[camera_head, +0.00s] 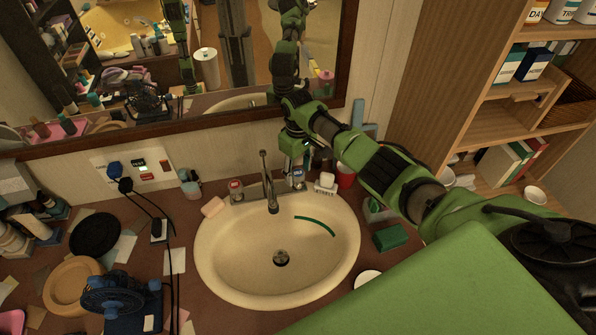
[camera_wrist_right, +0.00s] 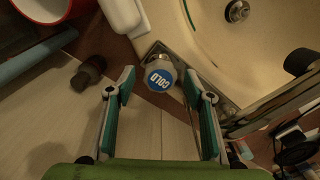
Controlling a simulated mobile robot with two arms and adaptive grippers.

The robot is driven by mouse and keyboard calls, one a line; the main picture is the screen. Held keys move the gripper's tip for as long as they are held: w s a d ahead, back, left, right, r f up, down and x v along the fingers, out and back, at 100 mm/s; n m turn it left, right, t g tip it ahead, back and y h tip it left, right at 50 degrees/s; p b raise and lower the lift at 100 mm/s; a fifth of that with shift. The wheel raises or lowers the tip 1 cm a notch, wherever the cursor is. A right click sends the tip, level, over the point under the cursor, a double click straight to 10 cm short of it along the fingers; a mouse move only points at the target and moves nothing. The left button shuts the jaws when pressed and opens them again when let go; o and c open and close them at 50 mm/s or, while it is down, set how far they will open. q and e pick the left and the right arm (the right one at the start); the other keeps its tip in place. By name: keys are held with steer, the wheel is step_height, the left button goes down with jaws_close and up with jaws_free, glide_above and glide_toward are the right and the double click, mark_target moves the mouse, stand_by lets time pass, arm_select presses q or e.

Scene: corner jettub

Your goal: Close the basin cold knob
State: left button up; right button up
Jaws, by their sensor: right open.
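The basin (camera_head: 225,262) is a cream oval sink set in a brown counter, with a metal faucet (camera_head: 268,180) at its back edge. The cold knob (camera_head: 298,176) stands right of the faucet. In the right wrist view, the cold knob (camera_wrist_right: 158,76) shows a round blue cap reading COLD. My right gripper (camera_head: 298,158) reaches in from the right, just above the knob. Its two fingers (camera_wrist_right: 158,88) are open, one to each side of the knob, with gaps between them and it. Whether they reach down around it is unclear. My left gripper is not in view.
The other knob (camera_head: 236,190) stands left of the faucet. A white item (camera_head: 326,181) and red cup (camera_head: 346,175) sit close right of the cold knob. The mirror (camera_head: 160,125) is just behind. A dark bottle (camera_wrist_right: 88,72) is near the fingers in the wrist view.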

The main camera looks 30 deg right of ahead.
mark_target(298, 173)
step_height(298, 173, up, 12)
steer(key=shift+f, duration=0.25)
stand_by(0.6)
